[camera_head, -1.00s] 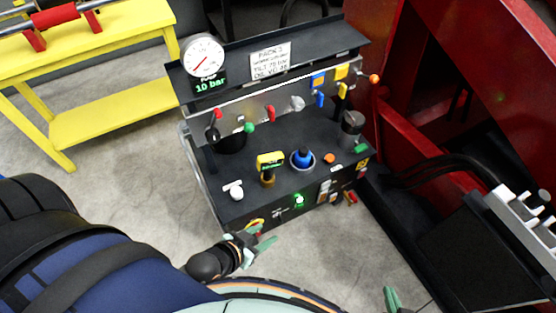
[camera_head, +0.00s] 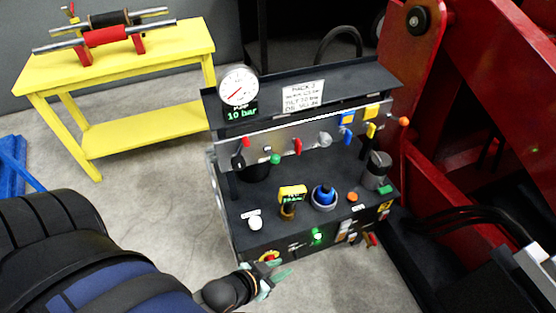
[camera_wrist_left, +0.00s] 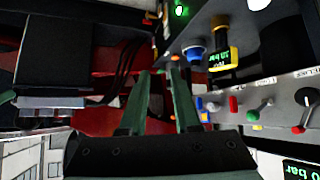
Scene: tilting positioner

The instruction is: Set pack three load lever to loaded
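The black control console (camera_head: 285,235) stands in the middle of the head view. Its grey upper panel (camera_head: 262,140) carries a row of coloured levers, including a red lever (camera_head: 298,146), a grey one (camera_head: 324,139), a blue one (camera_head: 347,135) and a yellow one (camera_head: 370,130). The sign (camera_head: 303,95) above is too small to read fully, and I cannot tell which lever is the pack three load lever. My left gripper (camera_head: 276,281) is low in front of the console, apart from the levers. In the left wrist view its fingers (camera_wrist_left: 163,75) are parted and empty. My right gripper is out of view.
A gauge (camera_head: 238,87) stands above a display reading 10 bar. A red machine (camera_head: 455,80) is at right, a yellow bench (camera_head: 140,135) at left. Floor between is clear.

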